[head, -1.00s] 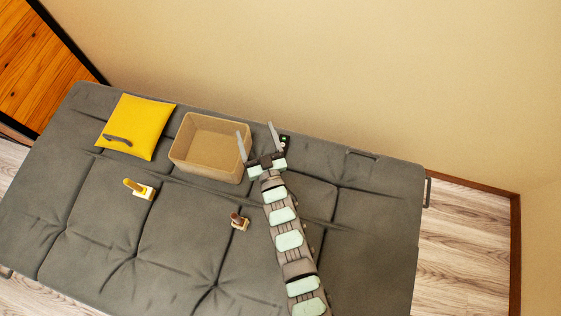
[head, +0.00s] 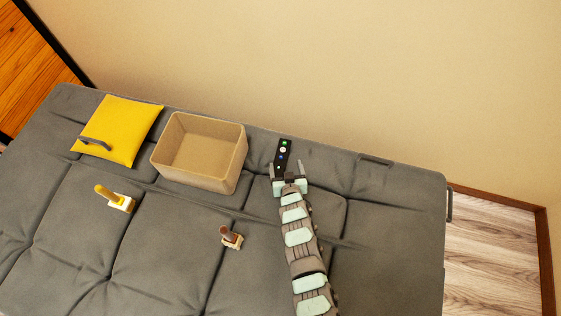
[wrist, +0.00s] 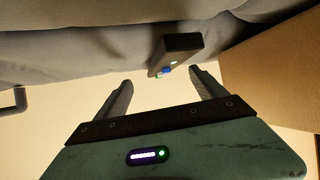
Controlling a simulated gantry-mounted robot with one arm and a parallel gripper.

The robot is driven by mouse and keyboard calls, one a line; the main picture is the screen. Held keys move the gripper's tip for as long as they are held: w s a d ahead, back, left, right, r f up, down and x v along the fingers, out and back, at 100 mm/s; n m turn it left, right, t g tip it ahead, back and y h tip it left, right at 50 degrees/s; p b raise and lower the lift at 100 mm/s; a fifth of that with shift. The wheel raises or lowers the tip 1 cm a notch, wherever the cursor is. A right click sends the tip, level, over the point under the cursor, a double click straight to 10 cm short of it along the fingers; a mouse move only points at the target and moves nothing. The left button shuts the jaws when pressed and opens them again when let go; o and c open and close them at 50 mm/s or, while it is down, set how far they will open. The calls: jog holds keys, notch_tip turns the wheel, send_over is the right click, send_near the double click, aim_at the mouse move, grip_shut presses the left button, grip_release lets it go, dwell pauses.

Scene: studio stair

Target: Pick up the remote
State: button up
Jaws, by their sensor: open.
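The remote (head: 283,152) is dark with green, white and blue buttons. It lies on the grey couch near its back edge, just right of the box. My gripper (head: 286,168) is open, with its two fingers spread at the near end of the remote in the head view. In the wrist view the remote (wrist: 178,52) shows beyond the open fingertips of my gripper (wrist: 163,76), a little right of the middle between them. A gap shows there between fingers and remote, and nothing is held.
A tan open box (head: 199,155) stands close left of the remote; its wall fills the right of the wrist view. A yellow cushion (head: 120,128) with a dark curved item on it lies at the far left. Two small handled objects (head: 117,199) (head: 231,237) sit nearer on the couch (head: 180,240).

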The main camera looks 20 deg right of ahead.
aim_at(282, 157)
jog(key=b+x, duration=0.1)
jog(key=x, duration=0.1)
jog(key=b+x, duration=0.1)
jog(key=a+b+x, duration=0.1)
jog(key=x, duration=0.1)
jog(key=shift+w+d, duration=0.15)
jog(key=shift+w, duration=0.3)
jog(key=shift+w+d+f, duration=0.15)
jog(key=shift+w+d, duration=0.1)
jog(key=shift+w, duration=0.1)
jog(key=shift+s, duration=0.1)
grip_shut()
